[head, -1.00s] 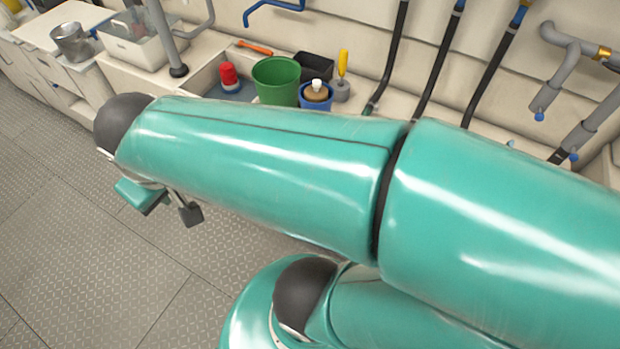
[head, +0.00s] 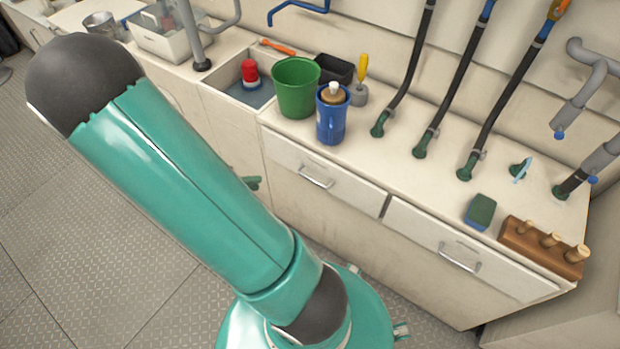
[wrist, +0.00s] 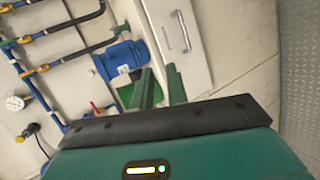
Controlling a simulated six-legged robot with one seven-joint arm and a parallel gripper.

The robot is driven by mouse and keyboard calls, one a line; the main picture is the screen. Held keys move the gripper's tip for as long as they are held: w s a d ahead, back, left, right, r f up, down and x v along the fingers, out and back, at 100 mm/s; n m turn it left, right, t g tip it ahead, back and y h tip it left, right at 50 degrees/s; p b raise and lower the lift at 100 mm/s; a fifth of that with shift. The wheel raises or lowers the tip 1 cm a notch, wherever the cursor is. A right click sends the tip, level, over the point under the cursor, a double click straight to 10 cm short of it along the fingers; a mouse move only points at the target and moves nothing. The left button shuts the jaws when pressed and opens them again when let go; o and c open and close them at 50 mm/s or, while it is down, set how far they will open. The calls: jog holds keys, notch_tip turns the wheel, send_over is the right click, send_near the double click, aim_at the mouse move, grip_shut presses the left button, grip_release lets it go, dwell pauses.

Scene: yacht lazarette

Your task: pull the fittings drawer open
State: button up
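Two white drawers show side by side under the counter in the head view, both shut: a left one (head: 290,160) with a metal bar handle (head: 317,178), and a right one (head: 500,275) with a similar handle (head: 460,258). No label tells which is the fittings drawer. In the wrist view a drawer front (wrist: 180,60) with its handle (wrist: 180,32) lies beyond my fingertips. My gripper (wrist: 160,80) shows two green fingers with a gap between them and nothing held. It is apart from the handle. In the head view my arm hides most of the gripper; a green tip shows left of the left drawer.
On the counter stand a green bucket (head: 296,88), a blue jug (head: 332,118), a sponge (head: 480,212) and a wooden block with pegs (head: 540,248). Black hoses (head: 455,85) rise behind. A sink recess (head: 240,93) is left of the bucket. Patterned floor (head: 60,230) is clear at left.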

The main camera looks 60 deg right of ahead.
jog(key=s+d+f+n+h, duration=0.1)
jog(key=s+d+f+h, duration=0.2)
jog(key=f, duration=0.4)
jog(key=n+t+h, duration=0.2)
jog(key=n+t, duration=0.1)
send_near(312, 179)
jog(key=x, duration=1)
jog(key=shift+f, duration=0.3)
grip_shut()
